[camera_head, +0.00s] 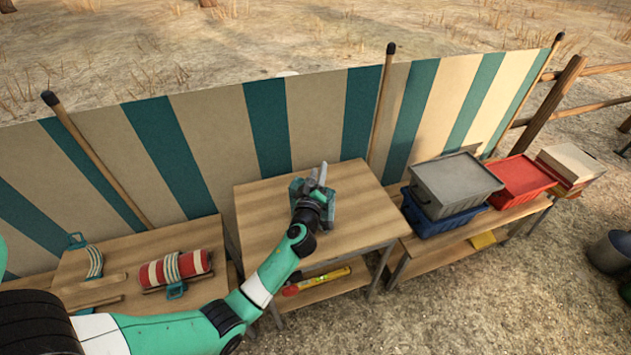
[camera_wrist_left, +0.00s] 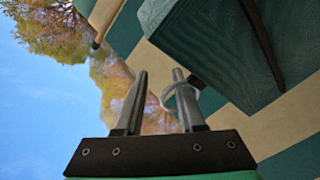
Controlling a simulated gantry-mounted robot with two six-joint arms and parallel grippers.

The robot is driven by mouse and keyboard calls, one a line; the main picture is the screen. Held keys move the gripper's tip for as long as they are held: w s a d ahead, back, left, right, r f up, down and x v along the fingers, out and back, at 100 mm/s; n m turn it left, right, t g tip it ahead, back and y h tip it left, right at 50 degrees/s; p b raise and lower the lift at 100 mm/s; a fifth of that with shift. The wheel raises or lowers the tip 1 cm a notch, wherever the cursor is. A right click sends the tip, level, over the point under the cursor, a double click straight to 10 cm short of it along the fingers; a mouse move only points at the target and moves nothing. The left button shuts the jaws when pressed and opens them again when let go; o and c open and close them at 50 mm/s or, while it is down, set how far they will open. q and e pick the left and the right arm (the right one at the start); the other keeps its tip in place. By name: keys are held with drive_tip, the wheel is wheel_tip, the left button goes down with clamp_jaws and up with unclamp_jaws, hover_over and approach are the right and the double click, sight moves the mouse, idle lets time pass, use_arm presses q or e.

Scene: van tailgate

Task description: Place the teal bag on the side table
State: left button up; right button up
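The teal bag (camera_head: 332,212) is over the top of the middle wooden side table (camera_head: 262,202) and appears to rest on it. My left gripper (camera_head: 319,172) is directly in front of the bag and hides part of it. In the left wrist view the gripper (camera_wrist_left: 160,84) has its two fingers apart, with nothing clamped between them. The bag (camera_wrist_left: 205,45), with a dark strap, fills the upper right of that view. Its pale loop handle (camera_wrist_left: 168,95) curves beside the right-hand finger; whether it passes around the finger I cannot tell. My right gripper is not in view.
A striped windbreak (camera_head: 315,118) stands behind the tables. A low table at left holds a red-striped roll (camera_head: 175,268). A right table holds a grey crate (camera_head: 456,183), blue crate (camera_head: 440,222) and red crate (camera_head: 521,178). A yellow-red item (camera_head: 318,281) lies on the lower shelf.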

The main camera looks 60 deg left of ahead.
use_arm(q)
drive_tip(key=v, duration=1.2)
drive_tip(key=w+d+r+m+t+h, duration=0.2)
drive_tip(key=w+d+r+m+t, duration=0.15)
drive_tip(key=r, duration=0.65)
drive_tip(key=w+d+r+m+t+h, duration=0.1)
drive_tip(key=w+d+r+m+t, duration=0.3)
drive_tip(key=r, duration=0.6)
drive_tip(key=w+d+r+t+h, duration=0.25)
drive_tip(key=d+r, duration=0.25)
drive_tip(key=r, duration=0.5)
drive_tip(key=s+d+r+m+t+h, duration=0.3)
drive_tip(key=s+d+r+m+h, duration=0.1)
drive_tip(key=r, duration=0.6)
drive_tip(key=s+d+r+m+t+h, duration=0.4)
drive_tip(key=d+r+m+h, duration=0.3)
drive_tip(key=d+r+m, duration=0.2)
drive_tip(key=shift+s+d+r, duration=0.2)
drive_tip(key=shift+s+r, duration=0.2)
drive_tip(key=shift+s, duration=0.4)
drive_tip(key=shift+p, duration=0.35)
